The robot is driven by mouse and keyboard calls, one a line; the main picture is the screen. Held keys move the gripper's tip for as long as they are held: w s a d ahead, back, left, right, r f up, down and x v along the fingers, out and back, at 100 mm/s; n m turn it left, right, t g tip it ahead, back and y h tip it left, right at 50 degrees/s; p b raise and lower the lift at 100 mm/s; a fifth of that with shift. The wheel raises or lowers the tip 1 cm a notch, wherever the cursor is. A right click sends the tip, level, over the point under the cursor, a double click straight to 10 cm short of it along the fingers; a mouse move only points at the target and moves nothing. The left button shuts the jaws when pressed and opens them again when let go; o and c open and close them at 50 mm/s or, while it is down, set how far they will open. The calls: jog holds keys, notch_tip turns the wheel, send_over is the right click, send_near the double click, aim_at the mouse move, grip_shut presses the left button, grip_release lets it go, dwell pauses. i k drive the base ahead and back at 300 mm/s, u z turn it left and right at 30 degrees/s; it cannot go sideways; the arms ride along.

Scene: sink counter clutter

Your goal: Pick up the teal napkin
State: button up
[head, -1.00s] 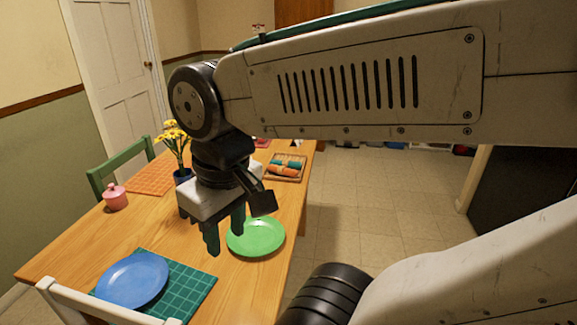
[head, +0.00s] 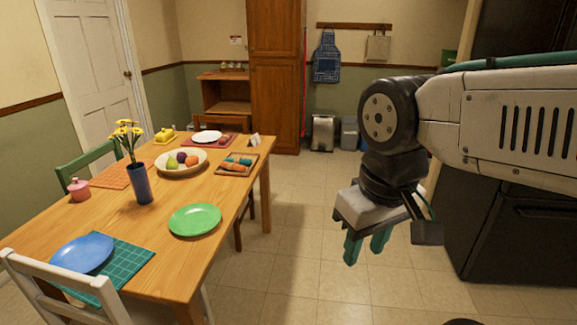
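Rolled teal and orange napkins lie close together in a shallow wooden tray (head: 222,172) toward the far right side of the table. A teal napkin (head: 245,162) shows at the back of the tray, beside an orange napkin (head: 233,167). The rolls are small here and partly overlap. My gripper (head: 366,248) hangs over the floor, right of the table and well apart from the tray. Its two teal fingers point down with a gap between them, and nothing shows in it.
The wooden table (head: 165,215) also holds a green plate (head: 195,219), a blue plate (head: 83,254) on a teal placemat (head: 125,268), a blue vase (head: 141,184) with yellow flowers, and a fruit bowl (head: 181,168). A white chair (head: 45,285) stands in front. Open floor lies right of the table.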

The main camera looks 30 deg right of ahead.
aim_at(246, 161)
jog(key=z, duration=0.65)
jog(key=i, duration=0.7)
jog(key=z, duration=0.8)
jog(key=i, duration=1.45)
jog(key=u, duration=0.45)
jog(key=i, duration=0.85)
jog(key=u, duration=1.2)
jog(key=i, duration=0.55)
jog(key=u, duration=0.5)
